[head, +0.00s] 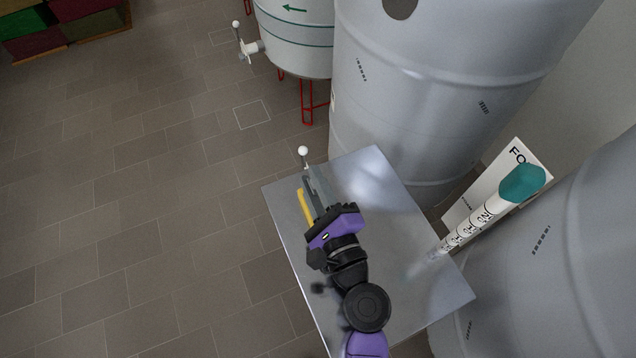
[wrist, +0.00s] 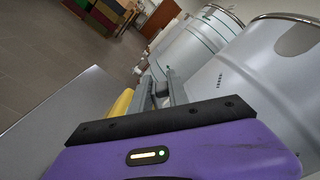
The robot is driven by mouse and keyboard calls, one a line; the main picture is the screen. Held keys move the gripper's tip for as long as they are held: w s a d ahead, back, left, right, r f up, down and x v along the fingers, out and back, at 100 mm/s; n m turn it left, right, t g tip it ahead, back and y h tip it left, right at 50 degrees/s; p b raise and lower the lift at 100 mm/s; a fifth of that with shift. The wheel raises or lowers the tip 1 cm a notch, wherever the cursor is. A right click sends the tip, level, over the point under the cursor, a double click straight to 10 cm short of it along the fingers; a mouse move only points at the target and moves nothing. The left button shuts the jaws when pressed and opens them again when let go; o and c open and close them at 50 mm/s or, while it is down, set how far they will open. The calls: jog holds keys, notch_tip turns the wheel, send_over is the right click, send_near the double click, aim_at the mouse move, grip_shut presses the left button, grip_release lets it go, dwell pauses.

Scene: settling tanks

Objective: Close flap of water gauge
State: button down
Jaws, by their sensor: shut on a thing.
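My gripper (head: 308,178) reaches over the metal table to its far left edge, its grey fingers close together. A thin rod with a white ball knob (head: 303,151) rises at the fingertips, and the fingers appear shut on it. In the wrist view the fingers (wrist: 160,92) show past my purple housing; the grip itself is small and unclear. A yellow piece (head: 305,207) lies along the left side of the fingers and shows in the wrist view (wrist: 121,103). A white tube with black markings and a teal cap (head: 523,183) stands tilted at right; it may be the water gauge. I cannot make out a flap.
The metal table (head: 410,230) is mostly bare right of my gripper. Large grey tanks (head: 430,90) stand behind and at right. A smaller tank (head: 295,40) with a white-knobbed tap (head: 248,49) stands on red legs. The tiled floor at left is clear.

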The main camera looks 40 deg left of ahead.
jog(key=shift+s+a+f+n+b, duration=0.15)
jog(key=shift+s+f+n+b, duration=0.2)
jog(key=shift+n+b, duration=0.55)
jog(key=c, duration=1.4)
grip_release()
jog(key=shift+o, duration=0.2)
jog(key=shift+f, duration=0.15)
